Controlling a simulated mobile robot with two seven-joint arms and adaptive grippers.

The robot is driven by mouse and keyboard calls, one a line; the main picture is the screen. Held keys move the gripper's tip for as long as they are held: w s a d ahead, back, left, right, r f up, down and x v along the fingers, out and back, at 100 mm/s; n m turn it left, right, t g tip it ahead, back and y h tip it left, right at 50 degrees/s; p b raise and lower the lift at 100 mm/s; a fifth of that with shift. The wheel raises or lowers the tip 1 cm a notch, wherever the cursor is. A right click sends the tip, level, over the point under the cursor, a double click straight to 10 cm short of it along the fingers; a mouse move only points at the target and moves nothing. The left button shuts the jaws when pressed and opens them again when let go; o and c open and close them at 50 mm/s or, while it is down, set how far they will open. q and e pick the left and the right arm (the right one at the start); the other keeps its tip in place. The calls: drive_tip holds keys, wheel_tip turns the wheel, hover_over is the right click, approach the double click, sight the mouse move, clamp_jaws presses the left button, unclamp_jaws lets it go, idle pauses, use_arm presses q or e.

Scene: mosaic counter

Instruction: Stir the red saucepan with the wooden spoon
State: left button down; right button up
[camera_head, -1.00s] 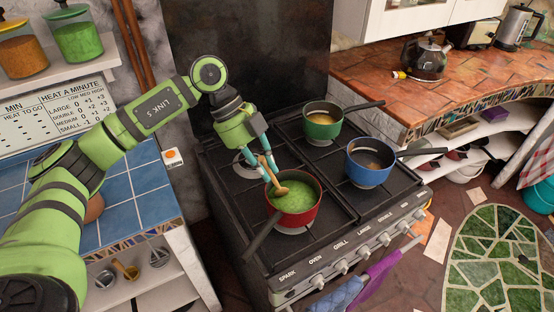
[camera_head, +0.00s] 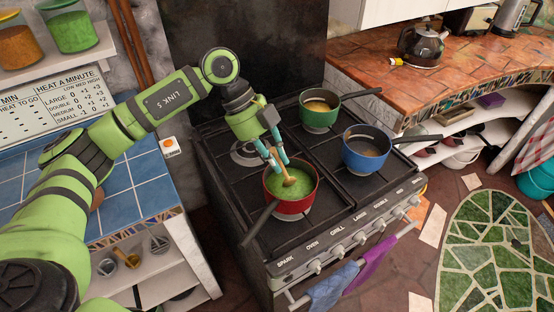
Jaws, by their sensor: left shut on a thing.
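The red saucepan (camera_head: 291,206) stands on the front left of the stove, its dark handle pointing to the lower left. Green contents (camera_head: 294,187) fill much of it. My left gripper (camera_head: 275,160) is above the saucepan, shut on the wooden spoon (camera_head: 287,174). The spoon's lower end is in the green contents, near the middle of the pan. The tip of its bowl is hidden in the contents. My right gripper is not in view.
A green saucepan (camera_head: 320,119) stands behind on the stove (camera_head: 339,199), and a blue saucepan (camera_head: 365,157) to the right. Their handles point right. A blue-tiled counter (camera_head: 143,181) lies left of the stove. A kettle (camera_head: 422,47) stands on the tiled counter at the right.

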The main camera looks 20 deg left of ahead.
use_arm(q)
drive_tip(key=shift+s+r+p, duration=0.25)
drive_tip(key=shift+r+p, duration=0.5)
drive_tip(key=shift+r, duration=0.15)
drive_tip(key=s+r+p, duration=0.3)
drive_tip(key=r+p, duration=0.5)
drive_tip(key=r, duration=0.2)
drive_tip(key=shift+a+r, duration=0.15)
drive_tip(key=shift+a, duration=0.05)
